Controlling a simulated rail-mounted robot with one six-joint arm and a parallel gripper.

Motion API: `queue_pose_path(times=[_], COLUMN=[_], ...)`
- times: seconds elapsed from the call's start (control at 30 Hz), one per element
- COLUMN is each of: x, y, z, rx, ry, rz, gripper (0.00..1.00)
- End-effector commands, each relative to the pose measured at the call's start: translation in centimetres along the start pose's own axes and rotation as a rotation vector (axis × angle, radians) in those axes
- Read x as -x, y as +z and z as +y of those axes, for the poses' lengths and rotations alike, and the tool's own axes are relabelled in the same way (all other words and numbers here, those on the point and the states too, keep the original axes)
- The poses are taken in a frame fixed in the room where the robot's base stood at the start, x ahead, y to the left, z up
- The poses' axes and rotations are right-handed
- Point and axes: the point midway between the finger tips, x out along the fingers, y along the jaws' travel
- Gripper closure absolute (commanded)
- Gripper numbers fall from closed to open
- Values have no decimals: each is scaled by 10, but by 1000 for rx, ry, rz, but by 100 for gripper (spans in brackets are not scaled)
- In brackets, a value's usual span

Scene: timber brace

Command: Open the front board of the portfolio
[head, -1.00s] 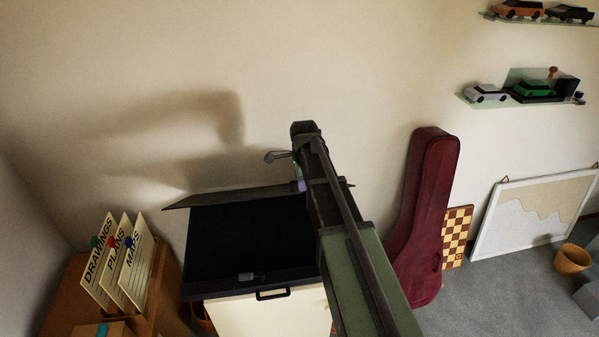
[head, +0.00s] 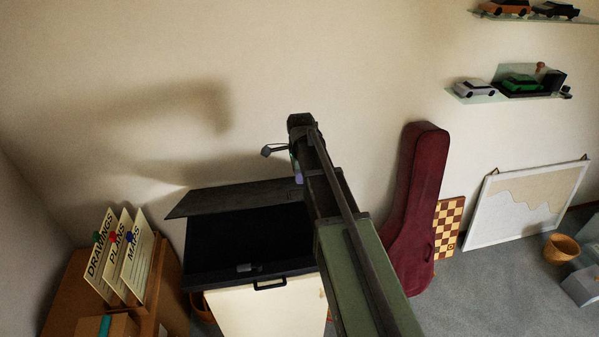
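The black portfolio (head: 245,240) lies on a pale cabinet in the head view, with a dark handle (head: 270,284) at its near edge. Its grey-black board (head: 240,197) stands raised along the far side, tilted, its lower-left corner sticking out past the portfolio's left side. The dark inside shows below the board. My gripper (head: 297,163) is at the far end of my arm, near the board's right end. My arm hides most of it and the portfolio's right side. I cannot tell whether it touches the board or whether its fingers are open.
A file rack (head: 125,265) with labelled cards stands left of the portfolio. A dark red instrument case (head: 416,200) leans on the wall to the right, beside a chessboard (head: 447,228). Wall shelves with toy cars (head: 520,84) are at upper right.

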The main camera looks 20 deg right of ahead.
Motion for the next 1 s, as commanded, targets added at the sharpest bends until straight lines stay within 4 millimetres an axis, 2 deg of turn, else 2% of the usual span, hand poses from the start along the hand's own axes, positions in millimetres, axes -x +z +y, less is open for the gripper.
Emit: queue_pose_path(times=[0.03, 0.13, 0.37, 0.47, 0.7, 0.8, 1.0], x=[40, 47, 24, 5, -53, -69, -73], y=[-1, -2, -2, -2, -2, -2, -2], z=[-12, -22, -21, -21, -20, -20, -20], rx=[1, 6, 12, 12, 11, 11, 11], ry=[2, 8, 13, 13, 13, 13, 13], rz=[0, 0, -1, -1, -1, -1, -1], gripper=[62, 62, 62, 62, 62, 62, 62])
